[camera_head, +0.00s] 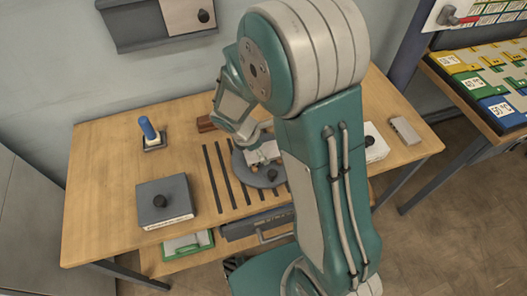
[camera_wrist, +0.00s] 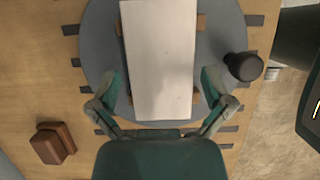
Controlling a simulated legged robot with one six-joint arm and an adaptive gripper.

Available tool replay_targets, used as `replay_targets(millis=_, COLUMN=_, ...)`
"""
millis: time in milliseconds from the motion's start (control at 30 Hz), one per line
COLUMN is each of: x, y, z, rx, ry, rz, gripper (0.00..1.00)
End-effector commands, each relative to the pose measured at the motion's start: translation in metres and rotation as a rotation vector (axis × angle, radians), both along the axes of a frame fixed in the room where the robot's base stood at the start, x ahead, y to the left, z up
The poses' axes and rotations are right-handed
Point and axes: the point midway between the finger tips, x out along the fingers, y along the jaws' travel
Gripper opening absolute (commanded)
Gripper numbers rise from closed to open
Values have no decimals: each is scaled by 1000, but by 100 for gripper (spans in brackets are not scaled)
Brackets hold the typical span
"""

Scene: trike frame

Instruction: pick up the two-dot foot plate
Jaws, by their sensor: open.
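In the wrist view a pale, flat rectangular piece (camera_wrist: 160,50) lies on a grey round disc (camera_wrist: 100,35). Small orange-brown blocks show at its sides. No dots can be seen on it, so I cannot tell whether it is the two-dot foot plate. My gripper (camera_wrist: 160,85) is open, with one finger on each side of the near end of the pale piece. I see no clear contact. In the head view the disc (camera_head: 270,178) is partly hidden by my arm.
A black knob (camera_wrist: 243,66) stands on the disc's right. A red-brown block (camera_wrist: 53,143) lies lower left. The bench (camera_head: 105,160) also holds a grey box (camera_head: 165,200), a blue-handled tool (camera_head: 149,130), a white box (camera_head: 375,143) and a small grey block (camera_head: 404,130).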

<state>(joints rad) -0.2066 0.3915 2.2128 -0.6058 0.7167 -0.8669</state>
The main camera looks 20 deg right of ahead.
Motion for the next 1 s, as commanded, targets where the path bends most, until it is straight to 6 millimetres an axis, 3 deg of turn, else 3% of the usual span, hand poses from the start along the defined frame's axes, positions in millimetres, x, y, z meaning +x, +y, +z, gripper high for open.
replay_targets(millis=167, x=0, y=0, z=0, rx=0, ry=0, rz=0, gripper=100)
replay_targets(millis=333, x=0, y=0, z=0, rx=0, ry=0, rz=0, gripper=29)
replay_targets(millis=367, x=0, y=0, z=0, rx=0, ry=0, rz=0, gripper=21)
replay_targets(millis=767, x=1, y=0, z=4, rx=-1, ry=-1, rz=-1, gripper=21)
replay_targets(millis=1000, x=-3, y=0, z=37, rx=0, ry=-5, rz=-1, gripper=21)
